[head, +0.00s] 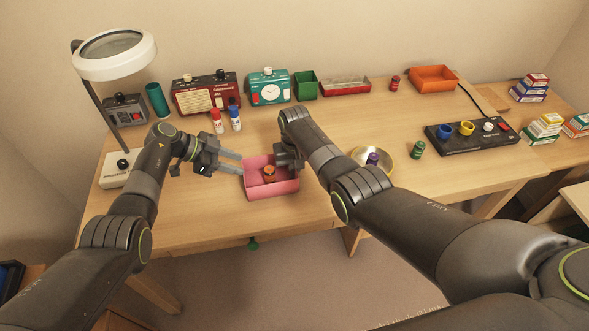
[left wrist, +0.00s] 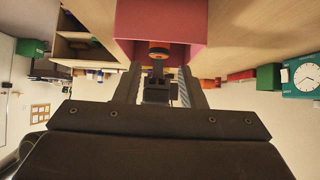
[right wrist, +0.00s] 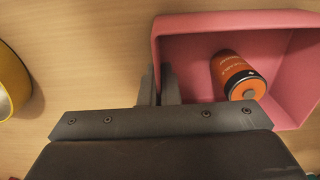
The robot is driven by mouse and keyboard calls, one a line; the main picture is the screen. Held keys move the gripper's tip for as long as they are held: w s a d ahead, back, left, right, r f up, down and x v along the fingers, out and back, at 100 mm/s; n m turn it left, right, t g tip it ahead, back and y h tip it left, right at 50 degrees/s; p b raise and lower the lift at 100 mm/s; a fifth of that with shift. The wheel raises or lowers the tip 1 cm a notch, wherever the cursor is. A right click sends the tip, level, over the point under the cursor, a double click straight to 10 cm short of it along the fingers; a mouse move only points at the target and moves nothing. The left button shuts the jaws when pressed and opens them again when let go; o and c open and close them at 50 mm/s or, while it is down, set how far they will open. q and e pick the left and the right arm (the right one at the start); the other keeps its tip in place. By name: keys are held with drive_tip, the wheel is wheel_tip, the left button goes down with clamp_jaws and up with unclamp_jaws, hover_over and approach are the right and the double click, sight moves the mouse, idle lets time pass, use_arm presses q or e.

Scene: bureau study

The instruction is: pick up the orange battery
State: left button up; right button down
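The orange battery (head: 269,173) with a dark end stands or leans inside the pink box (head: 286,189) at the table's front middle. It also shows in the right wrist view (right wrist: 236,75), tilted within the box, and partly in the left wrist view (left wrist: 158,52). My left gripper (head: 240,163) is open and empty, its fingers pointing at the box's left side, apart from the battery. My right gripper (right wrist: 159,80) has its fingers close together on either side of a wall of the pink box, and seems shut on it. Its fingertips are largely hidden in the head view.
Red and blue-capped bottles (head: 226,121) stand behind my left gripper. A yellow round dish (head: 389,155) with a purple battery (head: 373,158) and a green battery (head: 417,150) are to the right. Radio (head: 205,95), clock (head: 268,88) and trays line the back. A lamp stands at left.

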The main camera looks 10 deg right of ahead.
use_arm(q)
drive_tip(key=o, duration=0.3)
drive_tip(key=shift+w+d+r, duration=0.1)
drive_tip(key=shift+o, duration=0.5)
drive_tip(key=w+d+r+t+h, duration=0.2)
drive_tip(key=w+d+r+t, duration=0.1)
drive_tip(key=w+r+t, duration=0.2)
drive_tip(key=shift+w+r+m+h, duration=0.3)
drive_tip(key=shift+w+r+h, duration=0.1)
drive_tip(key=shift+w+r, duration=0.3)
drive_tip(key=w+r+n+t, duration=0.1)
drive_tip(key=w+r+t, duration=0.4)
drive_tip(key=r+t, duration=0.15)
drive_tip(key=w+a+r+n+t+y, duration=0.6)
drive_tip(key=a+n+t+y, duration=0.1)
drive_tip(key=a, duration=0.1)
drive_tip(key=m+g, duration=0.5)
drive_tip(key=g, duration=1.2)
approach(268, 169)
drive_tip(key=shift+x, duration=4.65)
